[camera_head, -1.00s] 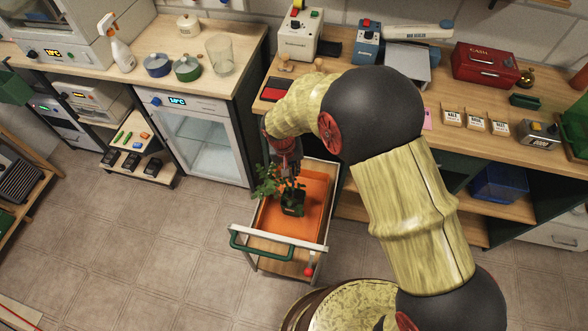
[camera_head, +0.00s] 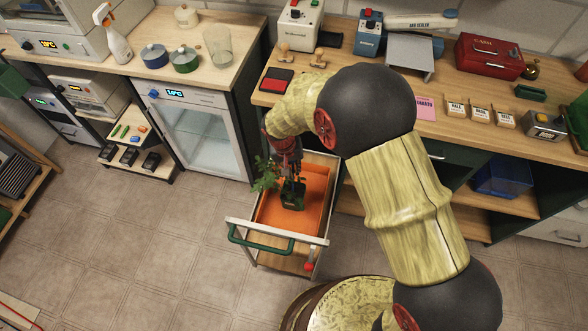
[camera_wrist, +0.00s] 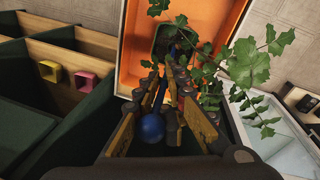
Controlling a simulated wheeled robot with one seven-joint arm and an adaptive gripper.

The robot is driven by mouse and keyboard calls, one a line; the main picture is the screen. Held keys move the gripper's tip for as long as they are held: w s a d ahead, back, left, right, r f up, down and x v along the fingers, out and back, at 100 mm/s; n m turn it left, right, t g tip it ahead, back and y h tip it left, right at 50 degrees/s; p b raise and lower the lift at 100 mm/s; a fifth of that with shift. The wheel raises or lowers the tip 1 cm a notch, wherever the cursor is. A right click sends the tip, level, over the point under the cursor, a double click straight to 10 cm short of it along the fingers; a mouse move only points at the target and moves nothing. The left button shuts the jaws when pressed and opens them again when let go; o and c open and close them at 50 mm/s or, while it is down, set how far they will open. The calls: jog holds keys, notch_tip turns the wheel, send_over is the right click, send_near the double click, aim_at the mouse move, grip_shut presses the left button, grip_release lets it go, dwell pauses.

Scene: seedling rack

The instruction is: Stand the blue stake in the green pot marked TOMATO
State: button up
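The green pot (camera_head: 291,200) holds a leafy plant and stands on the orange tray of the small trolley. Its marking is too small to read. In the wrist view the pot (camera_wrist: 160,42) is beyond my fingertips, partly covered by leaves. The blue stake (camera_wrist: 153,127) has a round blue knob near my palm. Its shaft runs between my fingers toward the pot, slightly tilted in the picture. Its lower end is hidden among fingers and leaves. My gripper (camera_wrist: 163,78) points down over the pot and looks shut on the stake; it also shows in the head view (camera_head: 289,165).
The trolley's orange tray (camera_head: 316,190) has a pale rim and green handle (camera_head: 260,245). A workbench (camera_head: 440,85) with boxes and seed packets stands behind. A glass-door fridge (camera_head: 205,140) is to the left. Leaves (camera_wrist: 250,62) crowd my right finger.

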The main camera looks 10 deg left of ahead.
jog(key=o, duration=1)
jog(key=shift+c, duration=0.2)
notch_tip(320, 180, up, 12)
jog(key=s+a, duration=0.1)
jog(key=shift+a, duration=0.35)
jog(key=shift+s+f+n, duration=0.1)
jog(key=shift+n, duration=0.2)
dwell(0.4)
jog(key=s+d+r+m+t, duration=0.1)
jog(key=s+d+r+t, duration=0.1)
jog(key=s+d+r, duration=0.8)
jog(key=s+d+r+m+t+y, duration=0.1)
jog(key=s+d+r+t, duration=0.1)
jog(key=s+d+r, duration=0.8)
jog(key=d+r, duration=0.3)
jog(key=d, duration=0.3)
jog(key=shift+s+r+y, duration=0.15)
jog(key=shift+r+y, duration=0.05)
jog(key=shift+y, duration=0.1)
